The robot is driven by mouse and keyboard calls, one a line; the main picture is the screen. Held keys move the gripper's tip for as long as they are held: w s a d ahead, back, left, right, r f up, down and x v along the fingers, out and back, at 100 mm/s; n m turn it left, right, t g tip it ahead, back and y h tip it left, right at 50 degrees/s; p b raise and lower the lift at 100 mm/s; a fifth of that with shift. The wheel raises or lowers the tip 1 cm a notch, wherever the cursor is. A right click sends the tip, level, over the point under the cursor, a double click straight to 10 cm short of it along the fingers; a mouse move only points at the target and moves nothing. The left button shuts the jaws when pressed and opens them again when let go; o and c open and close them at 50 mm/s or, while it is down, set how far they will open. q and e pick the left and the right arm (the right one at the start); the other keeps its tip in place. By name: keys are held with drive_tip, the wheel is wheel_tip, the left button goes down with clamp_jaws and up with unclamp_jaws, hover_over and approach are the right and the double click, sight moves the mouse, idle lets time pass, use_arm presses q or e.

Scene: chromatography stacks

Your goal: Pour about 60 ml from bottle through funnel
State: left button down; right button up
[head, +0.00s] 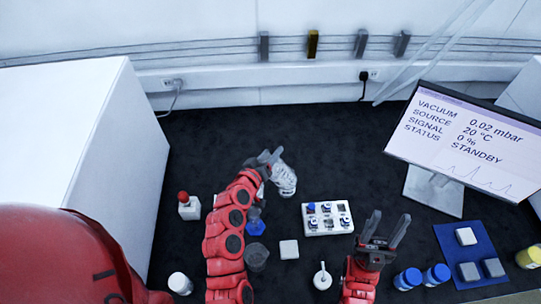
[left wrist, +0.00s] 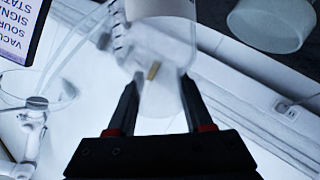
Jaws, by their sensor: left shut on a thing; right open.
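My left gripper (head: 268,160) is shut on a clear bottle (head: 284,180), which looks tilted and sits to the right of the fingers. In the left wrist view the bottle (left wrist: 158,85) lies between the two fingers (left wrist: 160,110). A small blue piece with a clear vessel (head: 256,224), possibly the funnel, is below the left gripper, close to the arm; its shape is partly unclear. A clear beaker (head: 257,258) stands nearer, beside my left arm. My right gripper (head: 387,228) is open and empty above the table. The liquid level cannot be told.
A white block (head: 289,249) and a small white flask (head: 322,277) are nearby. Blue-lidded jars (head: 408,279), a blue mat (head: 470,280) and a monitor (head: 465,140) are right. The back table is clear.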

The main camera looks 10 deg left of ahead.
idle(0.3)
use_arm(q)
drive_tip(key=shift+b, duration=0.35)
drive_tip(key=shift+f+n+h+b, duration=0.25)
drive_tip(key=shift+n+b, duration=0.25)
drive_tip(key=shift+b, duration=0.3)
drive_tip(key=shift+r, duration=0.1)
drive_tip(key=shift+r, duration=0.1)
drive_tip(key=shift+f+n+t+h+b, duration=0.2)
drive_tip(key=shift+n+t+h+b, duration=0.15)
drive_tip(key=shift+b, duration=0.6)
